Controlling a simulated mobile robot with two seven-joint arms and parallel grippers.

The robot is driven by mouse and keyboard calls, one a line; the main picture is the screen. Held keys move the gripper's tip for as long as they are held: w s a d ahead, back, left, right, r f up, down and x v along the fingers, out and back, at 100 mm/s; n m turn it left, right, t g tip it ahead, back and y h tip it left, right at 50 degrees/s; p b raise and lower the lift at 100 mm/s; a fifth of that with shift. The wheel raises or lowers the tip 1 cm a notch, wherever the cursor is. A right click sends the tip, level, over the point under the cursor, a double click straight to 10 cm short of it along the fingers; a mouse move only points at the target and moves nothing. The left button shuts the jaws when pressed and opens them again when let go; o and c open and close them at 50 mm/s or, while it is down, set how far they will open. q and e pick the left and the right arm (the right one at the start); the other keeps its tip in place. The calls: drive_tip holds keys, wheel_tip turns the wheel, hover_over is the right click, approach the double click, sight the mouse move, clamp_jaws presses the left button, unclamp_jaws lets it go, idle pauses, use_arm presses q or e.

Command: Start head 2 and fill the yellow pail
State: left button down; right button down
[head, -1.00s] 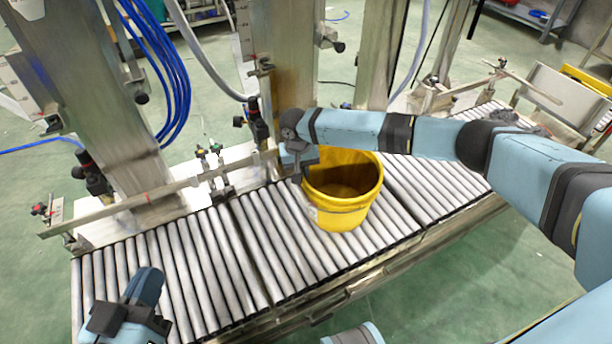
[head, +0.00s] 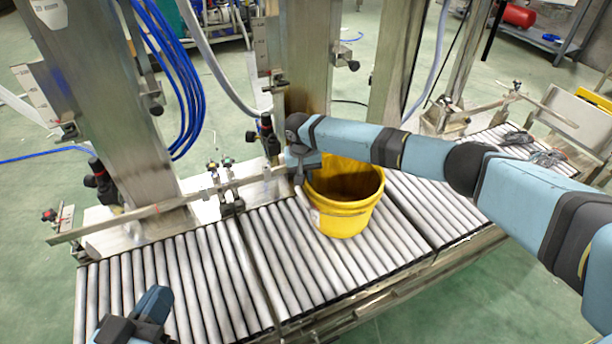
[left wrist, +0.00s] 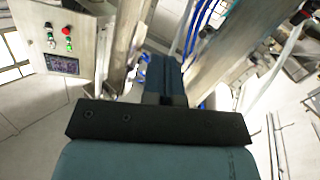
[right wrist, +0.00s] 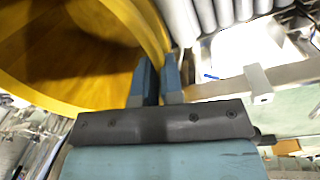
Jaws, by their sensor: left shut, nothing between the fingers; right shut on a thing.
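The yellow pail (head: 342,217) stands upright and open on the roller conveyor (head: 205,270), at the foot of a metal column. Its visible inside looks empty. My right gripper (head: 306,172) is shut on the pail's rim at its left side. The right wrist view shows the pail (right wrist: 60,92) with its rim between the fingers (right wrist: 158,82). My left gripper (head: 158,302) is shut and empty over the conveyor's near left end, away from the pail. In the left wrist view, a control box with red and green buttons (left wrist: 67,38) stands beyond the left fingers (left wrist: 163,78).
A guide rail with clamps (head: 160,207) runs along the conveyor's far side. Metal columns (head: 305,60) and blue hoses (head: 180,80) rise behind it. The rollers left of the pail are clear. A cable-like bundle (head: 548,158) lies on the far right end.

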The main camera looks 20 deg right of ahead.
drive_tip(key=c, duration=1.2)
unclamp_jaws()
